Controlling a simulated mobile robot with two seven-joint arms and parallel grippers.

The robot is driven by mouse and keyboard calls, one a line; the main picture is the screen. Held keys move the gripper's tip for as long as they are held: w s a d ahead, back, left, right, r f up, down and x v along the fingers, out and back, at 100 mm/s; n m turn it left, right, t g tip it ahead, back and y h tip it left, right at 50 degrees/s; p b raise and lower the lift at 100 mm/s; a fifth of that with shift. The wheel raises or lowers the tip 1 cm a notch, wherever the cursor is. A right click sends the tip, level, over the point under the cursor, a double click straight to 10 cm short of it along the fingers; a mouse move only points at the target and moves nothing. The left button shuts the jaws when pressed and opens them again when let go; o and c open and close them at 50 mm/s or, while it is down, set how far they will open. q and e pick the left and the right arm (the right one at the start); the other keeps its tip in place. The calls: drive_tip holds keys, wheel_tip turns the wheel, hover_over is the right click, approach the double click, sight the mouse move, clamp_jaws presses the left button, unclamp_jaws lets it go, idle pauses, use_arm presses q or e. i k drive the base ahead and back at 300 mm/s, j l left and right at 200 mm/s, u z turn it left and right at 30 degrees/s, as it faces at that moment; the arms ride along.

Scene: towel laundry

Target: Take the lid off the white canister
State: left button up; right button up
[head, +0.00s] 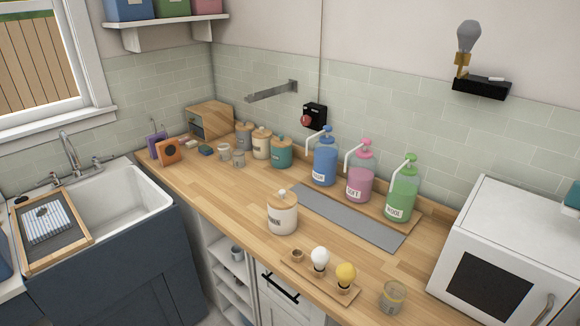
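A white canister (283,217) with a dark printed label stands upright near the front edge of the wooden counter. Its round wooden lid (292,201) with a pale knob sits on top of it. Farther back stand several similar lidded canisters: a grey one (244,139), a cream one (261,148) and a teal one (281,156). Neither of my grippers shows in the head view.
A grey mat (345,217) lies behind the canister, with blue (324,163), pink (360,182) and green (401,200) pump bottles beyond. A bulb tray (331,288), a glass jar (393,299) and a white oven (520,250) stand right. The counter left of the canister is clear.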

sight(278, 199)
drive_tip(key=z, duration=0.35)
drive_tip(key=i+j+z, duration=0.1)
drive_tip(key=j+z, duration=0.4)
drive_tip(key=z, duration=0.25)
drive_tip(key=i+j+z, duration=0.1)
drive_tip(key=j+z, duration=0.45)
drive_tip(key=j, duration=0.3)
drive_tip(key=k+j+z, duration=0.2)
drive_tip(key=j, duration=0.3)
drive_tip(key=i, duration=0.1)
